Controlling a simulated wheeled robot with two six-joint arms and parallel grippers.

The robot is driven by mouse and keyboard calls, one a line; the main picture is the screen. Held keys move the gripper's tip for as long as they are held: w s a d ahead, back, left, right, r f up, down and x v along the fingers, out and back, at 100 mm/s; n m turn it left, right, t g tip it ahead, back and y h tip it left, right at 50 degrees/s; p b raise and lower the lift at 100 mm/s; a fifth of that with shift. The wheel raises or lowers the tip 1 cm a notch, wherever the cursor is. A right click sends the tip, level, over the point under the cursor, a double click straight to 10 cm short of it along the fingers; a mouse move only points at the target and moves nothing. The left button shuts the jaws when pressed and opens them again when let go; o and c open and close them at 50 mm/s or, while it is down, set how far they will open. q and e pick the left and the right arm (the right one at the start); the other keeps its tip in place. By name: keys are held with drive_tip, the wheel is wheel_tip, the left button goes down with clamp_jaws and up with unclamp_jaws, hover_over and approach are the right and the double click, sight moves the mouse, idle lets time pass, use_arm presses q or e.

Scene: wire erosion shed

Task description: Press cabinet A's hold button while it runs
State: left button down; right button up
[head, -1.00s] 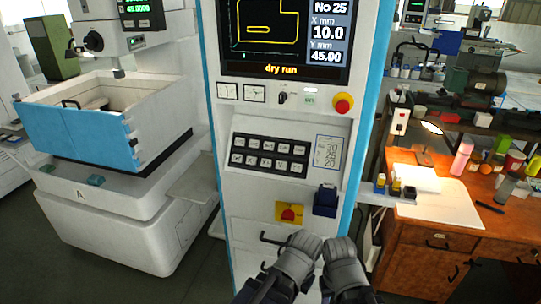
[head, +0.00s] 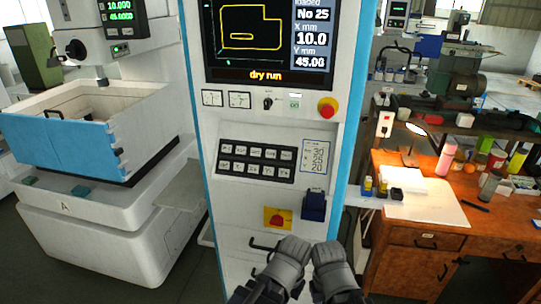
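The control cabinet (head: 228,125), white with blue edges, stands upright in front of me. Its screen (head: 268,38) reads "dry run", No 25, X 10.0 and Y 45.00. Below are two small gauges, a dark switch (head: 267,103), a small green-marked part (head: 294,105) and a red mushroom knob (head: 328,107). A black keypad (head: 257,160) carries two rows of keys; their labels are too small to read, so I cannot tell the hold button. My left gripper (head: 288,251) and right gripper (head: 330,256) are side by side, low before the cabinet, below the keypad. Their fingers are unclear.
The machine marked A (head: 85,235), with a blue-fronted tank (head: 65,148), stands left. A yellow plate with a red switch (head: 277,218) and a dark blue box (head: 314,204) are low on the cabinet. A wooden desk (head: 405,245) with a lamp stands right.

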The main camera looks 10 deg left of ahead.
clamp_jaws()
idle(1.4)
